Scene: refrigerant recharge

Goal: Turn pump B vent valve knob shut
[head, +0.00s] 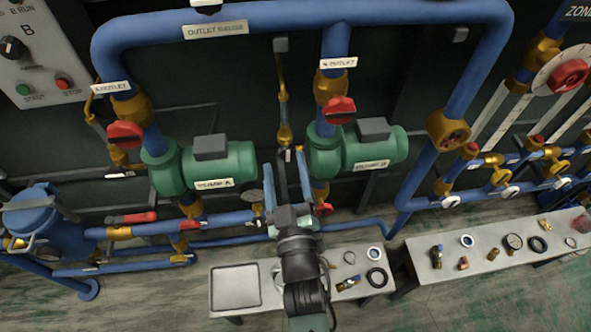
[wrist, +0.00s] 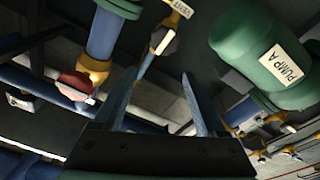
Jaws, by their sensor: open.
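Pump B (head: 370,148) is a green pump with a blue outlet pipe and red-handled valves, right of centre in the head view.
A red-handled valve (wrist: 78,87) lies left of the fingers. Below are a bench with a tray (head: 236,287) and a parts bench (head: 500,250).

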